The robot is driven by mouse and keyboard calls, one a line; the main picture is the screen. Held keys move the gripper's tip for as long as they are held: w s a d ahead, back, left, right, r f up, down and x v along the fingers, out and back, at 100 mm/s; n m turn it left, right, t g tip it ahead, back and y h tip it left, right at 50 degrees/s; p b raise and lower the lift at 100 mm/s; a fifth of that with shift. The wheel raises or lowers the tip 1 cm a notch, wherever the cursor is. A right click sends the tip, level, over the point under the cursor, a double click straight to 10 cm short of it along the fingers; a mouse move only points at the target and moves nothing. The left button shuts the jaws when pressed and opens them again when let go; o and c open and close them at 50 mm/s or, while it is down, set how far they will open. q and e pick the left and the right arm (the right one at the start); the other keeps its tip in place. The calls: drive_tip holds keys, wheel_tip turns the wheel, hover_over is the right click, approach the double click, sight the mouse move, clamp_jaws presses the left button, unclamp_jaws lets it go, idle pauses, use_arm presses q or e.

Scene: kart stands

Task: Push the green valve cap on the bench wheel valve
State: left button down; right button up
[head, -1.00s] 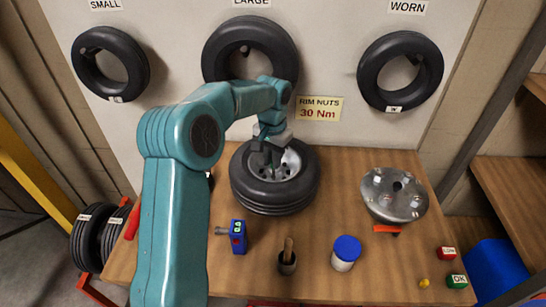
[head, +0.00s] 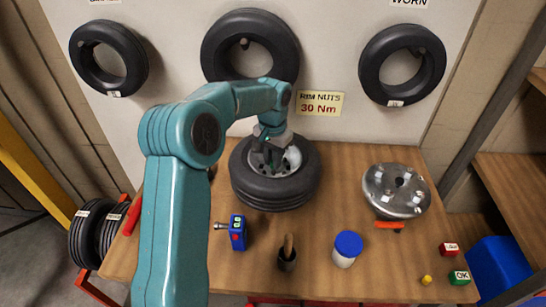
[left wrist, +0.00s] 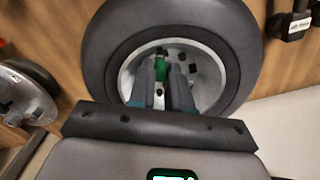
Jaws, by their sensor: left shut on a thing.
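The bench wheel (head: 275,200), a black tyre on a silver rim, lies flat on the wooden bench. My left gripper (head: 268,160) reaches down into its rim. In the left wrist view the green valve cap (left wrist: 160,65) shows inside the rim, at the fingertips of my left gripper (left wrist: 163,72). The fingers are shut on the cap. In the head view the cap is hidden behind the gripper. My right gripper is not in view.
A bare silver rim (head: 397,190) stands to the right. Tyres (head: 402,65) hang on the back board.

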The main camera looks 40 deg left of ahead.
use_arm(q)
drive_tip(key=shift+f, duration=0.4)
drive_tip(key=c, duration=1)
unclamp_jaws()
drive_tip(key=shift+r, duration=0.1)
wheel_tip(320, 180, up, 16)
drive_tip(key=shift+r, duration=0.15)
drive_tip(key=shift+s, duration=0.1)
